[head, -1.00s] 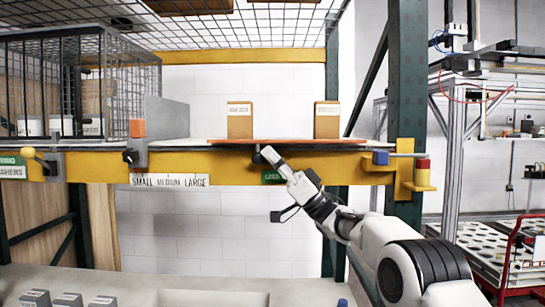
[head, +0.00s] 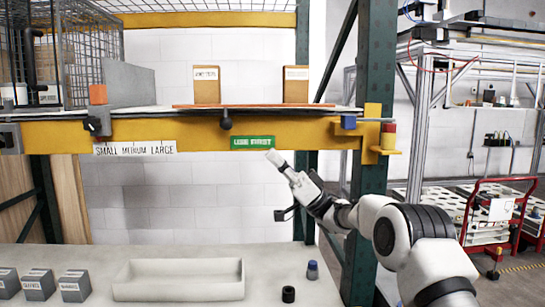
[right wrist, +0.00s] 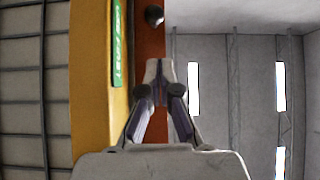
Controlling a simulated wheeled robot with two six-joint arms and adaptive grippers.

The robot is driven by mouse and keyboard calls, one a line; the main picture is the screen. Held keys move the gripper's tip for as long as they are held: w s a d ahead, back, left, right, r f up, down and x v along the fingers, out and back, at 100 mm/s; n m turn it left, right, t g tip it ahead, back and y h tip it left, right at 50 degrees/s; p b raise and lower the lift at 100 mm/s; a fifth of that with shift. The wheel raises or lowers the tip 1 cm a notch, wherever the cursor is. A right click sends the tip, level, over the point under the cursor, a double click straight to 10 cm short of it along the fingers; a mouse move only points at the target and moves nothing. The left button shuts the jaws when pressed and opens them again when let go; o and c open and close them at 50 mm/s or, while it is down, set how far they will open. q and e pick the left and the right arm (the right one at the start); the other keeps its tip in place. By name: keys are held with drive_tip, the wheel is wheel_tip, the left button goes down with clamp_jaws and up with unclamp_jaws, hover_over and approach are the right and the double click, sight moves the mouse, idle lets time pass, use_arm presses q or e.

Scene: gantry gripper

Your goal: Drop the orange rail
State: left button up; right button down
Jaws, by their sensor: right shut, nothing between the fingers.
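The orange rail (head: 260,105) is a thin flat strip along the front edge of the shelf, above the yellow beam (head: 200,136). In the right wrist view it shows as a brown-orange band (right wrist: 150,48). A black knob (head: 226,120) hangs at the beam's front, below the rail; it also shows in the right wrist view (right wrist: 154,15). My right gripper (head: 271,157) is shut and empty, below and to the right of the knob and apart from it. My left gripper is out of view.
Two brown cartons (head: 206,84) (head: 295,84) stand on the shelf behind the rail. An orange block (head: 98,94) sits at the left and a blue block (head: 348,122) at the right. A green sign (head: 253,142) is on the beam. Below is a counter with a pale tray (head: 178,281).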

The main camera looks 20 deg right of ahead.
drive_tip(key=w+a+f+m+t+h, duration=0.1)
drive_tip(key=a+f+m+t+h, duration=0.3)
drive_tip(key=f+m, duration=0.5)
drive_tip(key=w+a+f+m+t+h, duration=0.15)
drive_tip(key=f+m+t+h, duration=0.35)
drive_tip(key=f, duration=0.9)
drive_tip(key=s+a+f+m+h, duration=0.1)
drive_tip(key=s+f+m+h, duration=0.3)
drive_tip(key=f, duration=0.7)
drive_tip(key=s+f+m+h, duration=0.15)
drive_tip(key=f+h, duration=0.35)
drive_tip(key=f, duration=0.5)
drive_tip(key=s+d+f+m+g+h, duration=0.1)
drive_tip(key=s+f+g+h, duration=0.45)
drive_tip(key=s+f, duration=1.05)
drive_tip(key=s+d+f+n+g+h, duration=0.1)
drive_tip(key=s+g, duration=0.4)
drive_tip(key=s, duration=0.8)
drive_tip(key=s+d+f+n+g+h, duration=0.2)
drive_tip(key=s+g, duration=0.3)
drive_tip(key=s, duration=0.8)
drive_tip(key=shift+s+d+f+n, duration=0.35)
drive_tip(key=shift+d+f+n, duration=0.2)
drive_tip(key=shift+d+n, duration=0.25)
